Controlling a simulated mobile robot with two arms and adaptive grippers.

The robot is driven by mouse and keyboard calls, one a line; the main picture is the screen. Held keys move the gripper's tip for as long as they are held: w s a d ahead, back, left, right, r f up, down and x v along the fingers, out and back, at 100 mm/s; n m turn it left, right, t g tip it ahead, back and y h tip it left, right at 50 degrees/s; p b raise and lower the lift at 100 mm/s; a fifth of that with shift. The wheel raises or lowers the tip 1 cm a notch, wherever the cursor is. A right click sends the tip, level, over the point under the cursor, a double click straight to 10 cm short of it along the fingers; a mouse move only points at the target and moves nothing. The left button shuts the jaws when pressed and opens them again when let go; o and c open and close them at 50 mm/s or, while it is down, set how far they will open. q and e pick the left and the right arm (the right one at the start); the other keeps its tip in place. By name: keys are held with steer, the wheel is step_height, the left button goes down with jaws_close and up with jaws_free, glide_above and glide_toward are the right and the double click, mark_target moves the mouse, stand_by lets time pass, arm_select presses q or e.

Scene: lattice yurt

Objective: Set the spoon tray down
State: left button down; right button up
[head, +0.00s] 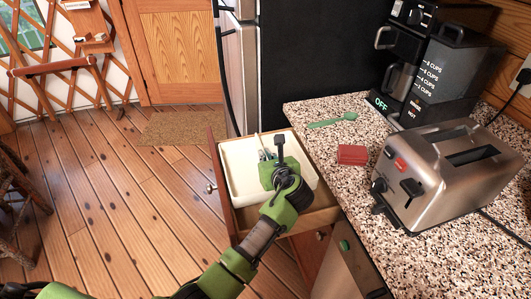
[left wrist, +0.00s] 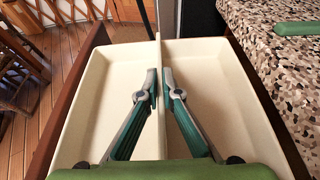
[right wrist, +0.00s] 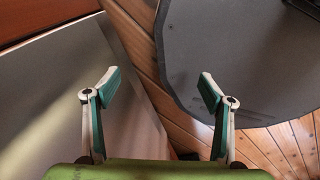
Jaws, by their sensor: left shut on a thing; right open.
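The spoon tray (head: 309,176) is a cream tray with two compartments split by a thin upright divider. It is inside the open wooden drawer (head: 222,185). In the left wrist view both compartments of the tray (left wrist: 105,75) look empty. My left gripper (left wrist: 160,84) is shut on the divider, one finger on each side. In the head view my left gripper (head: 267,157) and arm hide part of the tray. I cannot tell whether the tray touches the drawer floor. My right gripper (right wrist: 158,82) is open and empty, low beside a grey panel.
On the speckled counter (head: 315,108) lie a green spoon (head: 332,121) and a small red block (head: 352,154). A steel toaster (head: 445,170) and a black coffee maker (head: 440,75) stand further right. A dark fridge side (head: 320,50) rises behind the drawer. The plank floor left is open.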

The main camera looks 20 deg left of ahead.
arm_select(q)
steer(key=c, duration=2.2)
jaws_free()
steer(key=shift+c, duration=0.2)
steer(key=shift+r, duration=0.1)
steer(key=shift+r, duration=0.35)
steer(key=p+v, duration=1)
steer(key=v, duration=0.1)
steer(key=shift+r, duration=0.25)
steer(key=shift+s+d+r+p, duration=0.1)
steer(key=shift+s+d+p, duration=0.2)
steer(key=shift+s+p, duration=0.1)
